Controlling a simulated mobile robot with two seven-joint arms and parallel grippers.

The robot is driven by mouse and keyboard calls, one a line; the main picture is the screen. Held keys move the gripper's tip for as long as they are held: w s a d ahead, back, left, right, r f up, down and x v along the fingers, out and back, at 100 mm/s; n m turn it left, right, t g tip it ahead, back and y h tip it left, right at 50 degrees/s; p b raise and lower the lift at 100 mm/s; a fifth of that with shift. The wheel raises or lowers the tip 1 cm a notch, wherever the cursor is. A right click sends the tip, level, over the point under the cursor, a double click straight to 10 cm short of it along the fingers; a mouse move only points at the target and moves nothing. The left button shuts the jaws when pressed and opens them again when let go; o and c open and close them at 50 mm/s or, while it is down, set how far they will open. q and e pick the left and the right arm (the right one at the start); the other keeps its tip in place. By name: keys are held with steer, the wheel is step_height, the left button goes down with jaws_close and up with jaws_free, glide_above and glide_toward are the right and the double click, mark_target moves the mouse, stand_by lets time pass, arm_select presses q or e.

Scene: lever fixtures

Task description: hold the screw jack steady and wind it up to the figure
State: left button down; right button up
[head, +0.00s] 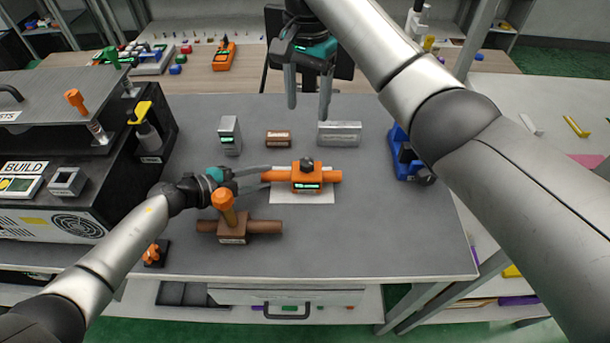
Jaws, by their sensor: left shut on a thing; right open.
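The screw jack appears to be the orange block (306,174) with a dark knob on top, a lit green display on its front and an orange bar out of each side. It sits upright on a white sheet (300,198) in the middle of the table. The display figure is too small to read. My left gripper (267,180) comes from the left and is shut on the left end of the jack's orange bar. My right gripper (308,110) is open and empty, pointing down above the table's back part, behind the knob and apart from it.
A brown fixture (233,232) with an orange handle stands in front, close to my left gripper. A grey block (229,135), a small brown block (278,138) and a silver block (339,133) stand behind. A blue fixture (403,155) is at right. The front right of the grey table (400,235) is clear.

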arm_select(q)
steer(key=shift+f, duration=0.1)
steer(key=c, duration=0.5)
jaws_free()
steer(key=shift+s, duration=0.1)
steer(key=shift+f, duration=0.1)
steer(key=shift+s+a, duration=0.35)
steer(key=shift+a, duration=0.1)
steer(key=v, duration=0.6)
steer(key=shift+r, duration=0.2)
steer(key=shift+w+d+r+n+t+h, duration=0.1)
steer(key=shift+w+r+n+t+h, duration=0.3)
steer(key=shift+w+r+t, duration=3)
steer(key=shift+w+r+n+t+h, duration=0.1)
steer(key=shift+w+r+n+h, duration=0.35)
steer(key=shift+r, duration=6.1)
steer(key=shift+w+d+r+n+t+h, duration=0.15)
steer(key=shift+w+r+t+h, duration=0.4)
steer(key=shift+w+r+t, duration=2.8)
